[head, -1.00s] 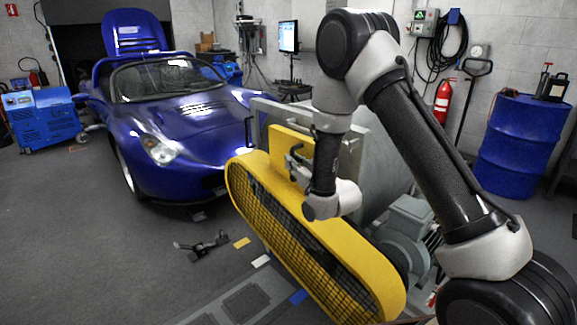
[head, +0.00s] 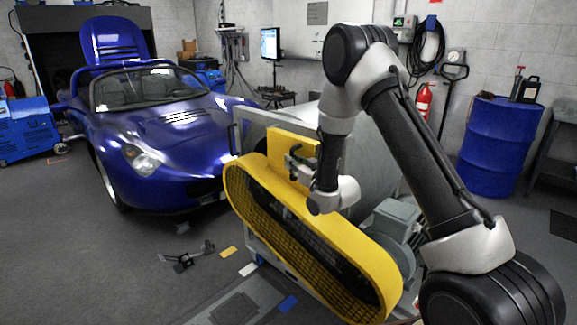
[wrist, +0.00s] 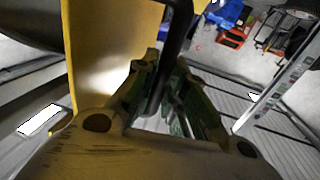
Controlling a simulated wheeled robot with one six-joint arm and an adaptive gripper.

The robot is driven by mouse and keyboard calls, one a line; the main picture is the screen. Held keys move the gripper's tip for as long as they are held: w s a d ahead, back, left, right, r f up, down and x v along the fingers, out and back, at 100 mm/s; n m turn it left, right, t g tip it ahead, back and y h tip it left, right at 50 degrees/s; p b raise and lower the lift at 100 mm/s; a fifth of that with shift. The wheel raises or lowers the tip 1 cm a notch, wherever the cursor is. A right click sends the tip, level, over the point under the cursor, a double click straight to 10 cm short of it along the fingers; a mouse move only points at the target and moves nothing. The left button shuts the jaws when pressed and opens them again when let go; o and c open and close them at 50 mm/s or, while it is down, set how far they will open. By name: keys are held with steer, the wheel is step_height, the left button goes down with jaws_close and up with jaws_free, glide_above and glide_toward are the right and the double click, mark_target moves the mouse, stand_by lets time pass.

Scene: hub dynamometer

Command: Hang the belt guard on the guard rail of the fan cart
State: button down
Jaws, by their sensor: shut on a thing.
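The belt guard (head: 250,198) is a long yellow oval cover with dark mesh, tilted down to the right in the head view. My gripper (head: 297,165) is shut on the guard's dark handle (wrist: 172,60), which runs between the fingers. The fan cart (head: 345,170) stands behind the guard, with a large grey drum and a grey motor (head: 397,217). Its pale rail (head: 255,112) shows above the guard. I cannot tell whether guard and rail touch.
A blue sports car (head: 170,130) stands close on the left. A small black stand (head: 188,257) lies on the floor near a grey floor plate (head: 240,300) and colored markers. A blue drum (head: 497,145) and a fire extinguisher (head: 423,105) are at the right wall.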

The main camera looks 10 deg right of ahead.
steer(key=shift+w+d+r, duration=0.1)
steer(key=shift+w+d, duration=0.5)
steer(key=shift+d, duration=0.2)
steer(key=shift+w+d, duration=0.55)
steer(key=shift+d, duration=0.2)
steer(key=shift+f, duration=0.7)
